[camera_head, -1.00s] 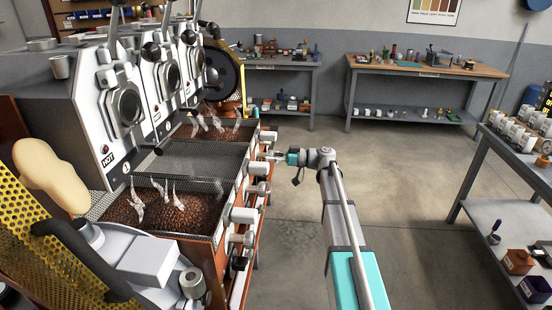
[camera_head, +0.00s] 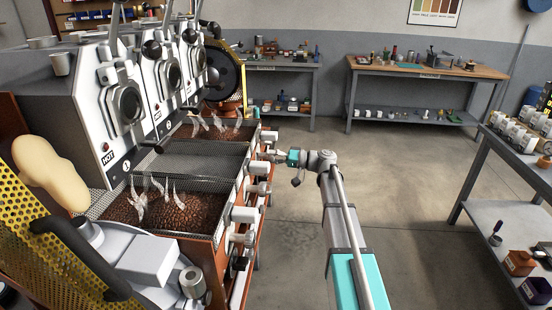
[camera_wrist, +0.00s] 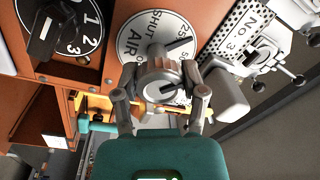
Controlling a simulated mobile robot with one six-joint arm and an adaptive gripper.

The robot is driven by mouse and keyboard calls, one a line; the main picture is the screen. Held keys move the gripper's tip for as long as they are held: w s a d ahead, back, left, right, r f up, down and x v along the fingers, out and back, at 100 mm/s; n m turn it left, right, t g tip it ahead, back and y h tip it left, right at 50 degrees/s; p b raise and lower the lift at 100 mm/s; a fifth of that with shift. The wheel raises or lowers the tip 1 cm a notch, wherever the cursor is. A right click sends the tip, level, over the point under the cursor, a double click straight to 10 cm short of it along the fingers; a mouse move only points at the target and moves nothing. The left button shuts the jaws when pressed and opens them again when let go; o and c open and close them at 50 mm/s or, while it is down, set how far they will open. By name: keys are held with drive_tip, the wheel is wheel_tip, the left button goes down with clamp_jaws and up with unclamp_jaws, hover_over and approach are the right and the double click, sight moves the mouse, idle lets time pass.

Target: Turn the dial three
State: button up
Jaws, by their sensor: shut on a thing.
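In the wrist view a white dial plate (camera_wrist: 128,43) marked SHUT, AIR, 25 and 50 sits on an orange panel. My gripper (camera_wrist: 160,85) is shut on the grey ridged knob (camera_wrist: 163,70) in front of this plate, one finger on each side. The knob's dark pointer line is partly visible; its exact setting is hard to read. A black dial (camera_wrist: 62,32) with white 1, 2 and 3 is at the upper left, apart from my fingers. In the head view my gripper (camera_head: 277,157) is at the roaster's front, where the knob is too small to make out.
A perforated plate (camera_wrist: 235,42) reading No. 3 and a grey handle (camera_wrist: 226,92) are close right of my fingers. The floor (camera_head: 300,215) is clear; a grey bench (camera_head: 500,205) stands at right.

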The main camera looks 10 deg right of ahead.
drive_tip(key=m, duration=0.5)
drive_tip(key=shift+s+a+m, duration=0.15)
drive_tip(key=shift+s+m, duration=0.05)
drive_tip(key=shift+m, duration=0.2)
drive_tip(key=m+t, duration=0.1)
drive_tip(key=m, duration=0.4)
drive_tip(key=shift+m+h, duration=0.3)
drive_tip(key=shift+m, duration=0.1)
drive_tip(key=m, duration=0.5)
drive_tip(key=shift+m+p, duration=0.3)
drive_tip(key=shift+p, duration=0.05)
drive_tip(key=m, duration=0.5)
drive_tip(key=shift+f+h, duration=0.1)
drive_tip(key=shift+h, duration=0.2)
drive_tip(key=o, duration=1.2)
drive_tip(key=shift+p, duration=0.3)
drive_tip(key=shift+c, duration=0.2)
drive_tip(key=shift+w, duration=0.1)
